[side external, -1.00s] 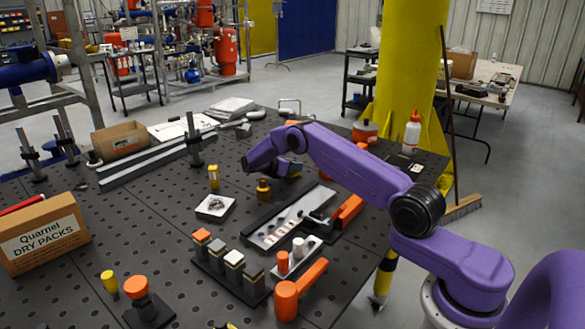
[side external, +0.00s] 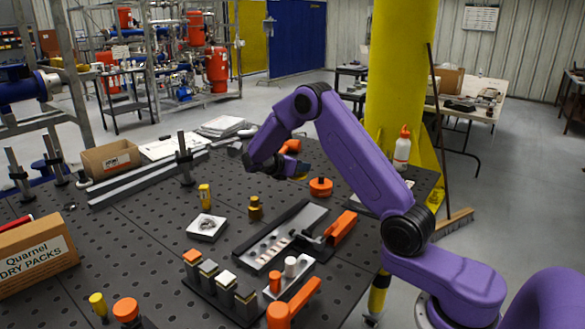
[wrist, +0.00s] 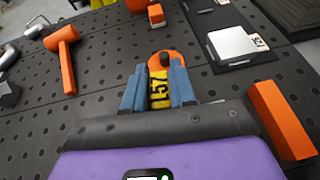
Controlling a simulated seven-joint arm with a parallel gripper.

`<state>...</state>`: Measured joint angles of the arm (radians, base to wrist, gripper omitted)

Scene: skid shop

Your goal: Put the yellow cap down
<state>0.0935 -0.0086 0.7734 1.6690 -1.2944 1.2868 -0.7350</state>
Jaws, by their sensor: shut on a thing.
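My gripper (wrist: 158,90) is shut on the yellow cap (wrist: 159,90), which has black characters on it, between its blue fingertips. In the side view my gripper (side external: 298,172) is raised above the dark perforated table, and the cap is mostly hidden there by the fingers. An orange disc with a dark knob (side external: 320,187) lies on the table just right of the gripper. In the wrist view an orange round piece with a dark centre (wrist: 163,59) shows just beyond the fingertips; I cannot tell the gap between it and the cap.
An orange bar (wrist: 284,121) is close on the right in the wrist view. An orange mallet (wrist: 65,52) lies left.

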